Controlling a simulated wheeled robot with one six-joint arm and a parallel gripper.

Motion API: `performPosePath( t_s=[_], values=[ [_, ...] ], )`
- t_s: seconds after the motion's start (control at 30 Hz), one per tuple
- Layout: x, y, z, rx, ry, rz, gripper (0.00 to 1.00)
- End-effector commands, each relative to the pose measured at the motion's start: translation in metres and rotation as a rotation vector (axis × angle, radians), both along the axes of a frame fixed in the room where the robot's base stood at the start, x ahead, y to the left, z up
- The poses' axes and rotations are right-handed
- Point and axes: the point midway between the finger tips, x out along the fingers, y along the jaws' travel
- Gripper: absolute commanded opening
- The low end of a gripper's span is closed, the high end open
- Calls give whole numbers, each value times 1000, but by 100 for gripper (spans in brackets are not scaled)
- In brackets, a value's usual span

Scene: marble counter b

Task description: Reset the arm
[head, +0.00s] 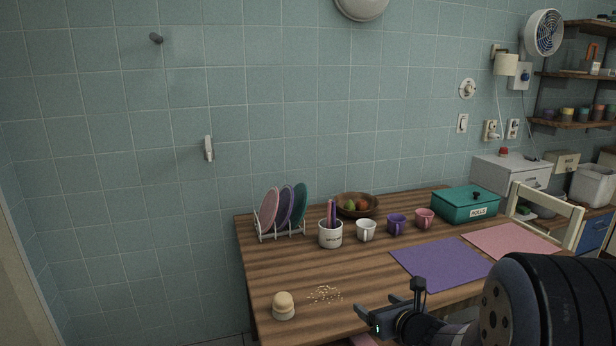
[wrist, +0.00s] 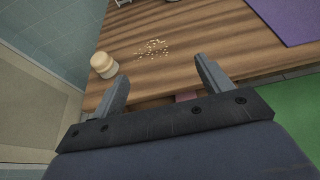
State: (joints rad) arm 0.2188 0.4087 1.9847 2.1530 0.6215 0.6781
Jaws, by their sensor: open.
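My gripper (head: 389,302) is open and empty near the front edge of the wooden table (head: 290,263). My arm reaches in from the lower right of the head view. A cream-coloured rounded object (head: 283,306) stands at the table's front left, left of my gripper and apart from it. A scatter of crumbs (head: 324,294) lies beside it.
A plate rack (head: 281,235) with several plates, a utensil crock (head: 330,235), a fruit bowl (head: 356,204), a white mug (head: 366,230), a purple mug (head: 396,224), a pink mug (head: 424,218) and a teal box (head: 465,204) line the back. Purple (head: 440,262) and pink (head: 510,241) mats lie right. A chair (head: 545,212) stands right.

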Motion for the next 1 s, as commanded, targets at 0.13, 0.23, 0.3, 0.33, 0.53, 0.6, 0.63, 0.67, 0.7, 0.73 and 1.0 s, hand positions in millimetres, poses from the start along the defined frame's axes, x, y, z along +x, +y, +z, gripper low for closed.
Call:
performPosePath(
  t_s=[0.13, 0.23, 0.3, 0.33, 0.53, 0.6, 0.63, 0.67, 0.7, 0.73, 1.0],
  values=[
    [-2, 3, 13, 1, 2, -1, 74],
    [-3, 4, 18, 1, 0, -2, 74],
    [-4, 4, 22, 1, 1, -3, 74],
    [-5, 5, 24, 0, 1, -4, 74],
    [-8, 6, 34, -3, 0, -9, 74],
    [-9, 7, 38, -3, 1, -12, 74],
    [-9, 7, 40, -4, 1, -13, 74],
    [-9, 7, 41, -6, 0, -13, 74],
    [-10, 7, 42, -6, 0, -15, 74],
    [-10, 7, 44, -7, 1, -17, 74],
    [-13, 8, 52, -14, 1, -24, 74]
  ],
)
